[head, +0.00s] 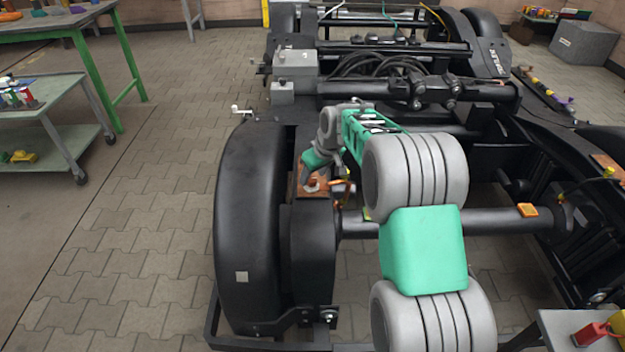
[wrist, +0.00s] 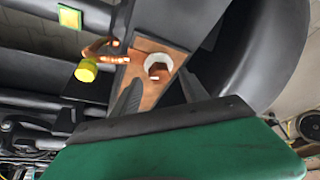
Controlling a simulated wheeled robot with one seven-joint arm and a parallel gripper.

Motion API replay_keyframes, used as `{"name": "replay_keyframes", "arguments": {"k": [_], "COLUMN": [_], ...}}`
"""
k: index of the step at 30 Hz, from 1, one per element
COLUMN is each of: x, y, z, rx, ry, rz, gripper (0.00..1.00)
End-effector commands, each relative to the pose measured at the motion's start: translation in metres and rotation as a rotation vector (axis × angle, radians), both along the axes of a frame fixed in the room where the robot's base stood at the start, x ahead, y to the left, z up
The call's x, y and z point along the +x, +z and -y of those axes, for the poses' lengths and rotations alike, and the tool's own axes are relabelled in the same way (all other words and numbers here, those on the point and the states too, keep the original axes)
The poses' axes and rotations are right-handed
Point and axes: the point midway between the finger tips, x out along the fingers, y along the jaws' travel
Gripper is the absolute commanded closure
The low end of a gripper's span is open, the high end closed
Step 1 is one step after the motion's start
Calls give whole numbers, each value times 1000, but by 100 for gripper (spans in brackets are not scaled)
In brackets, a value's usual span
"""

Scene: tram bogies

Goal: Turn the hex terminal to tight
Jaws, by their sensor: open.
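The hex terminal (wrist: 157,71) is a copper-coloured hex head in a pale round ring on a copper plate (wrist: 150,98). In the head view the terminal (head: 312,187) shows small, on top of the black housing beside the wheel. My gripper (wrist: 160,77) is open in the wrist view, its two dark fingers apart on either side of the plate, with the terminal ahead between the tips. I see no contact with the terminal. In the head view my gripper (head: 322,168) is just above the terminal, partly hidden by its own wrist.
A copper lug with a yellow end (wrist: 86,70) sticks out beside the terminal. A large black wheel (head: 247,220) stands left of it. A grey box (head: 295,62) and black cables (head: 370,66) lie behind. The paved floor at left is clear up to a green cart (head: 45,120).

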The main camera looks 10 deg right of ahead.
Motion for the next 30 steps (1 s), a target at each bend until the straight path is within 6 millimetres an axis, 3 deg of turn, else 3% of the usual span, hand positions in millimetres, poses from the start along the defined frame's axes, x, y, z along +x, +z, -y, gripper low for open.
{"name": "replay_keyframes", "arguments": {"k": [3,11,30], "x": [4,5,5], "y": [-12,-14,-14], "z": [-2,-3,-3], "rx": [0,-1,0], "ry": [0,0,-1], "rz": [-1,0,0], "gripper": [48,48,100]}}
